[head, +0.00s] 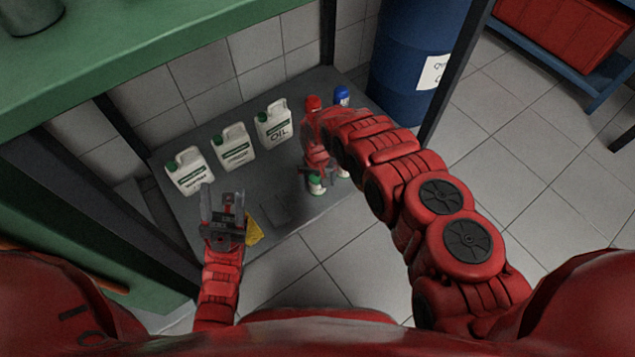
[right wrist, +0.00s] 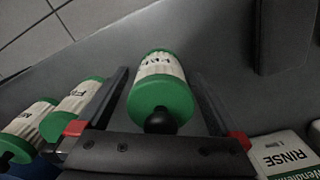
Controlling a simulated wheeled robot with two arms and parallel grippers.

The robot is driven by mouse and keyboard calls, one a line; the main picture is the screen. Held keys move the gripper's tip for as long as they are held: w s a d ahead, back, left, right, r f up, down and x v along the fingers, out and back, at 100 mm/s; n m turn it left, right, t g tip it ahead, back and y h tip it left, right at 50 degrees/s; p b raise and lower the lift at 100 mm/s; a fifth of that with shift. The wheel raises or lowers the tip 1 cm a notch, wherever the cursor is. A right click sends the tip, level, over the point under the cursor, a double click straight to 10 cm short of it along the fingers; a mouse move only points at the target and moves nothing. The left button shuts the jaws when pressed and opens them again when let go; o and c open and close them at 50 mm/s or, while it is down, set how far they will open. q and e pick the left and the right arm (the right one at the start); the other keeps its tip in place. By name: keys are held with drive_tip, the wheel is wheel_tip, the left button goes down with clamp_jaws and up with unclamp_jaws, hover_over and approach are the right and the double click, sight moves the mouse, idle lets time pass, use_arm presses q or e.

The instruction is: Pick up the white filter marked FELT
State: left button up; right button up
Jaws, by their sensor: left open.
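A white filter with green ends (right wrist: 160,85) lies between the fingers of my open right gripper (right wrist: 160,74) in the right wrist view. There is a gap on both sides, and its dark marking is upside down and too blurred to read surely. Two similar white-and-green filters (right wrist: 75,103) (right wrist: 30,125) lie to its left, their markings unclear. In the head view, a green-ended filter (head: 316,186) shows just below my right gripper (head: 316,172), over the shelf's front right. My left gripper (head: 222,192) is open and empty near the shelf's front left.
Several white jugs (head: 233,147) stand along the dark grey shelf (head: 200,205). A red-topped bottle (head: 313,103) and a blue-capped bottle (head: 342,96) stand at the back right. A yellow item (head: 253,230) is beside my left gripper. A blue drum (head: 405,65) stands behind right.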

drive_tip(key=c, duration=1.5)
